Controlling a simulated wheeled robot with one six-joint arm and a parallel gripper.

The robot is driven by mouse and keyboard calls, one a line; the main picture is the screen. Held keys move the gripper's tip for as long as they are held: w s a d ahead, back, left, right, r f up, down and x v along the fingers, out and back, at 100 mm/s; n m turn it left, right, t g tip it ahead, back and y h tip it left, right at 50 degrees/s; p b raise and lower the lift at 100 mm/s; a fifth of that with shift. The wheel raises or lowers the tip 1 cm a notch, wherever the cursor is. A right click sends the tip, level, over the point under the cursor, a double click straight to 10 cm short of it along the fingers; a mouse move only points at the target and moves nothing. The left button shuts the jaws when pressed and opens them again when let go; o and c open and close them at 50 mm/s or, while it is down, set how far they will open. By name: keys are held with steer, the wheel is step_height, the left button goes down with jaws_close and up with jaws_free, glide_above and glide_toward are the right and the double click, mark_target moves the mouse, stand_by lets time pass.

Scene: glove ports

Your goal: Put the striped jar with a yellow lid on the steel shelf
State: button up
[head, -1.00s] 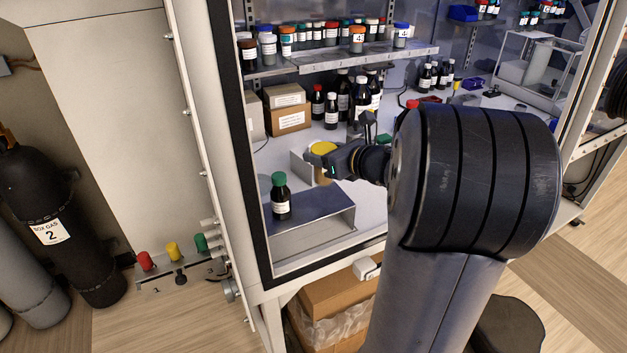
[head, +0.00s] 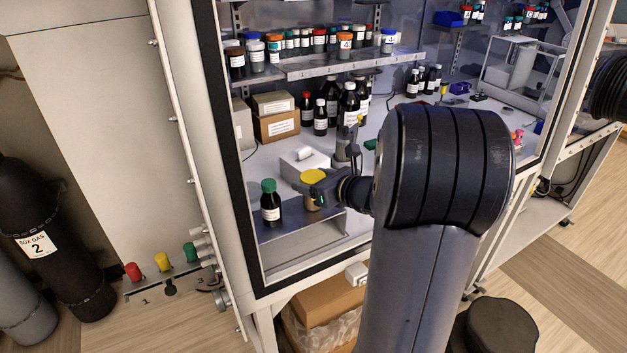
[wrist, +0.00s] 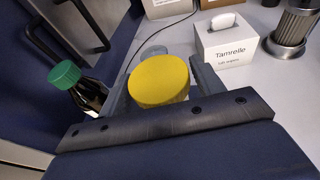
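The jar with a yellow lid (head: 313,177) is in my gripper (head: 316,190), with a tan body showing below the lid; its stripes are too small to make out. In the wrist view the yellow lid (wrist: 158,80) sits between the two fingers (wrist: 162,90), one close on each side. My gripper looks shut on the jar. The low steel shelf (head: 296,236) is at the front of the glove box, and the jar is upright at or just over its right part. I cannot tell if its base touches the shelf.
A dark bottle with a green cap (head: 270,205) stands on the shelf, left of the jar; it also shows in the wrist view (wrist: 66,76). A white wipes box (head: 303,164) is behind the jar. A steel cylinder (wrist: 292,28) stands further right. Bottles and cartons fill the back.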

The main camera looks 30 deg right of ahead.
steer(key=shift+o, duration=1)
steer(key=shift+r, duration=0.15)
steer(key=shift+s+r, duration=0.1)
steer(key=shift+r, duration=0.05)
steer(key=v, duration=1.1)
steer(key=shift+s+d+b, duration=0.15)
steer(key=shift+s+b, duration=0.2)
steer(key=x, duration=1.2)
steer(key=shift+w+f+p, duration=0.15)
steer(key=shift+f+p, duration=0.05)
steer(key=shift+p, duration=0.2)
steer(key=shift+r, duration=1.4)
